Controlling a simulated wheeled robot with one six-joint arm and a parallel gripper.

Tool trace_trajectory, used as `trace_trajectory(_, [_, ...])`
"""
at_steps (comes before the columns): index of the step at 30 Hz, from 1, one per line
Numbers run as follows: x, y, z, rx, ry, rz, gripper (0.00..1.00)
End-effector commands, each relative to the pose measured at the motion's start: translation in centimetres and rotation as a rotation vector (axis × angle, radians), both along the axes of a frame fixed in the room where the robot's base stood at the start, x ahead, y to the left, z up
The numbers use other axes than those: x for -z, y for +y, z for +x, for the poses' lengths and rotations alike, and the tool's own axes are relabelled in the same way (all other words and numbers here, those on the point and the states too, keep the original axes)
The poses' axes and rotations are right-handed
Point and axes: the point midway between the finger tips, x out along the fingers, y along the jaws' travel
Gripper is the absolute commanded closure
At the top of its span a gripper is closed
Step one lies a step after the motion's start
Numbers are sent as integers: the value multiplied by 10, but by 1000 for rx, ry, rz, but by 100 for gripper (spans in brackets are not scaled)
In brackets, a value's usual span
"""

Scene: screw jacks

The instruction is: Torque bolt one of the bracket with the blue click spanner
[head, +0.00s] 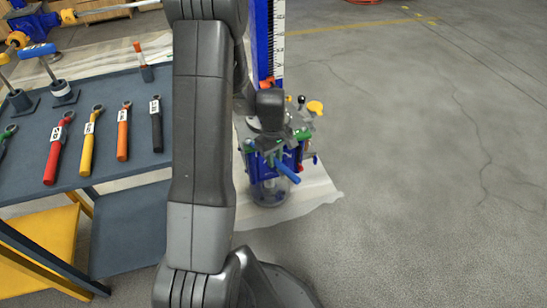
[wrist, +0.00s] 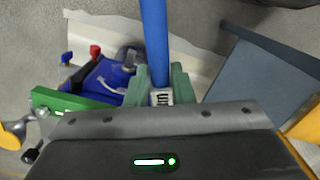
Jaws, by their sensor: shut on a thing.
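My gripper (wrist: 161,84) is shut on the blue click spanner (wrist: 155,40). The spanner's blue handle sticks out between the green fingers, with a white marked label between them; its head is hidden. In the head view my gripper (head: 277,143) is over the jack and the blue handle (head: 288,172) points down to the right. The blue bracket (head: 256,160) is on the jack under my gripper, mostly covered. Its blue body (wrist: 104,78) shows left of the fingers in the wrist view. I cannot make out bolt one or whether the spanner touches it.
A grey table (head: 85,150) at left holds a red spanner (head: 58,148), a yellow one (head: 88,140), an orange one (head: 123,132) and a black one (head: 156,124). A blue column with a scale (head: 272,40) rises behind the jack. The floor at right is clear.

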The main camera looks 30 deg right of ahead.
Motion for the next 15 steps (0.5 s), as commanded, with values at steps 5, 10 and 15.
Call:
trace_trajectory(5, [-1,0,0,-1,0,-1,100])
trace_trajectory(10, [-6,0,0,-1,-1,-1,100])
trace_trajectory(15, [-14,0,1,-1,-1,-2,100])
